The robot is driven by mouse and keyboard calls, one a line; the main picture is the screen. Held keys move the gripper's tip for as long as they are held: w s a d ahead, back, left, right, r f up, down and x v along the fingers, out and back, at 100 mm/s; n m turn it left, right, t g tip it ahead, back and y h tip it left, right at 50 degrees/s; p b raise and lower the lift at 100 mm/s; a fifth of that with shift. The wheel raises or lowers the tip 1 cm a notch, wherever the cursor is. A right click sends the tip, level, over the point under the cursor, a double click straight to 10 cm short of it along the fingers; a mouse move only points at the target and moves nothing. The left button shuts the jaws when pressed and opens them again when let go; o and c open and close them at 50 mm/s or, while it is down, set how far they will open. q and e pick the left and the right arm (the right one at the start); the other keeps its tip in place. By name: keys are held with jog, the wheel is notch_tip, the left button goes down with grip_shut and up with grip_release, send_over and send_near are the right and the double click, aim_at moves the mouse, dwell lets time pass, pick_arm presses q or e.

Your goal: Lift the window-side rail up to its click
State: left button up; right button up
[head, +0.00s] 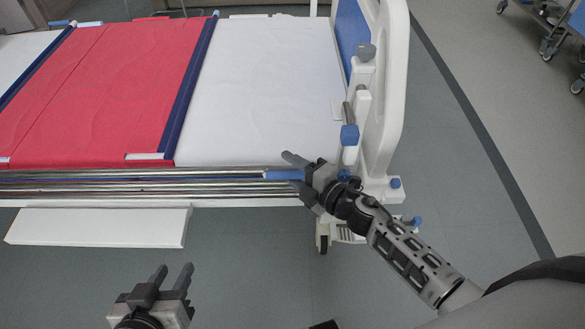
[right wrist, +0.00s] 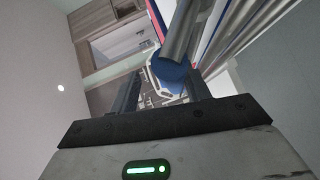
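The near-side bed rail (head: 130,186) is a set of chrome bars lying low along the mattress edge. A blue piece (head: 283,175) is at its right end. My right gripper (head: 297,174) is at that end, with one finger above the blue piece and the other below. In the right wrist view, a chrome bar with a blue end (right wrist: 170,72) shows between the spread fingers; contact cannot be told. My left gripper (head: 172,278) is open and empty, low in front of the bed and apart from the rail.
The bed has a red cover (head: 95,90) and a white sheet (head: 260,90). A white bed end panel (head: 390,90) stands to the right of my right gripper. A white ledge (head: 100,226) juts out below the rail. The grey floor in front is mostly clear.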

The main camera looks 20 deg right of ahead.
jog(key=shift+r, duration=0.2)
jog(key=v, duration=1.6)
jog(key=shift+f, duration=0.2)
